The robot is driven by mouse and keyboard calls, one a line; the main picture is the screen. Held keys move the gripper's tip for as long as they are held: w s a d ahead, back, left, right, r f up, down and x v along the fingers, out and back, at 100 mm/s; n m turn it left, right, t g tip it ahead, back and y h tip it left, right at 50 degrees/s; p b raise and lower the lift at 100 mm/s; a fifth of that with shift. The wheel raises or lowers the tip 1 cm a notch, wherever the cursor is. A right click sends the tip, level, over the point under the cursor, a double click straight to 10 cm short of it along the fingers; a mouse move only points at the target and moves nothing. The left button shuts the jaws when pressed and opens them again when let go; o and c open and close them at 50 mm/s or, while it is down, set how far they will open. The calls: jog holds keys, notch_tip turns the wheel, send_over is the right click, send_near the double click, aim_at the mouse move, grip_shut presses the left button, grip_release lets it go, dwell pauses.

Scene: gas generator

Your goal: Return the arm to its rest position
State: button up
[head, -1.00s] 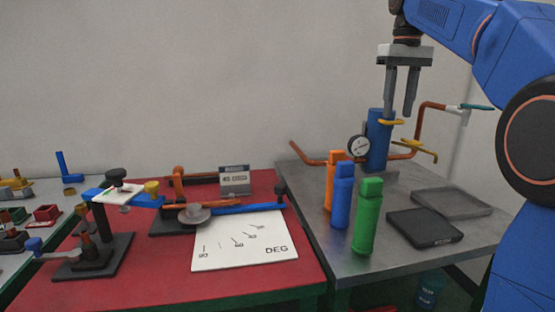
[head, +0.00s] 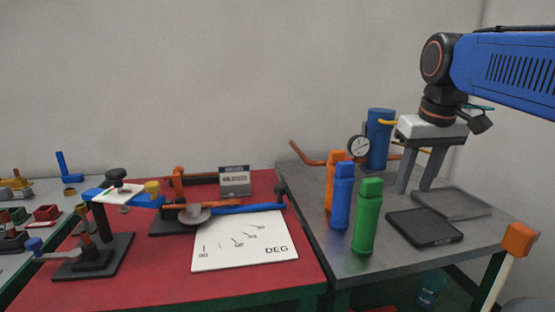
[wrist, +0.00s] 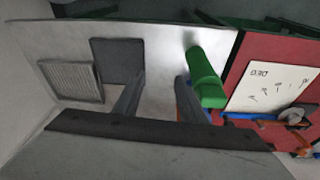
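My gripper (head: 416,182) is at the right in the head view, pointing down above the grey metal table (head: 350,265). Its two fingers are apart with nothing between them. It is in front of the blue cylinder with gauge and near the dark trays. In the wrist view the two fingers of my gripper (wrist: 157,88) show spread over bare tabletop, with the green bottle (wrist: 203,75) to the right of them. My blue arm reaches in from the right edge.
Orange, blue and green bottles (head: 368,215) stand at the table's left. A black tray (head: 425,228) and a grey tray (head: 468,203) lie at right. The blue cylinder (head: 379,140) with gauge (head: 358,146) and orange pipes stands behind. A red table (head: 150,280) holds a DEG board (head: 240,240).

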jog(key=s+f+t, duration=0.1)
jog(key=s+f, duration=0.7)
jog(key=f, duration=0.3)
jog(key=s+f+m+t, duration=0.1)
jog(key=s+f, duration=0.7)
jog(key=f, duration=0.4)
jog(key=shift+s+a, duration=0.15)
jog(key=shift+a, duration=0.15)
